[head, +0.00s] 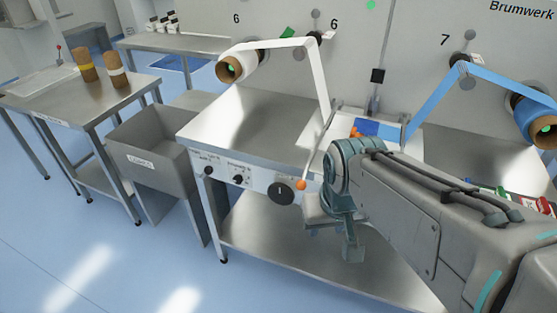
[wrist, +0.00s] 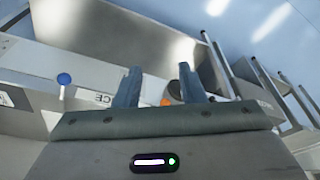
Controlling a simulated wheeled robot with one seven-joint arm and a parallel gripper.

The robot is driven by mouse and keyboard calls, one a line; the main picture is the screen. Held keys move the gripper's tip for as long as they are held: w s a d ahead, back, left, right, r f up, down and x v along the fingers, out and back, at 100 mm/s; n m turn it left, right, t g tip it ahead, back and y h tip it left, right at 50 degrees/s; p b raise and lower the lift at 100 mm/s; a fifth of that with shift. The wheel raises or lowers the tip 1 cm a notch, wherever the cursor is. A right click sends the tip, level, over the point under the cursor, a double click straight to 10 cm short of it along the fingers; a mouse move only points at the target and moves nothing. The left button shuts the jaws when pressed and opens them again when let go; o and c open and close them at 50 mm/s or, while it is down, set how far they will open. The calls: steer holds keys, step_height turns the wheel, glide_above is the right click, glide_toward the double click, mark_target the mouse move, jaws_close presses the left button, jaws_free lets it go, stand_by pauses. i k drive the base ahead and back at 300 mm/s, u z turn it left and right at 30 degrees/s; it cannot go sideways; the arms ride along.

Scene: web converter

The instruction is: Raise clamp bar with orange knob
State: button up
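The orange knob (head: 301,185) is at the lower end of a thin lever (head: 318,148) at the front edge of the steel machine table. The lever slants up toward the splice area, where my arm hides much of the clamp bar. My gripper (wrist: 158,78) is open, with its two fingers apart and nothing held. In the wrist view the orange knob (wrist: 166,102) shows between the fingers, nearer the right one, partly hidden by my gripper's body. I cannot tell its depth from the fingers. In the head view my gripper is just right of the knob.
A black dial (head: 281,193) is on the front panel close left of the orange knob. A blue knob (wrist: 64,79) stands left in the wrist view. A white web (head: 318,75) and a blue web (head: 436,98) run down from rolls. A grey bin (head: 150,160) stands left.

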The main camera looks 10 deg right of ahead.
mark_target(301, 186)
steer(key=i, duration=0.4)
steer(key=u, duration=1.6)
steer(key=k, duration=0.65)
steer(key=z, duration=1.05)
steer(key=i, duration=0.5)
steer(key=z, duration=0.05)
steer(key=k, duration=0.5)
steer(key=u, duration=1.05)
steer(key=i, duration=0.65)
steer(key=z, duration=0.35)
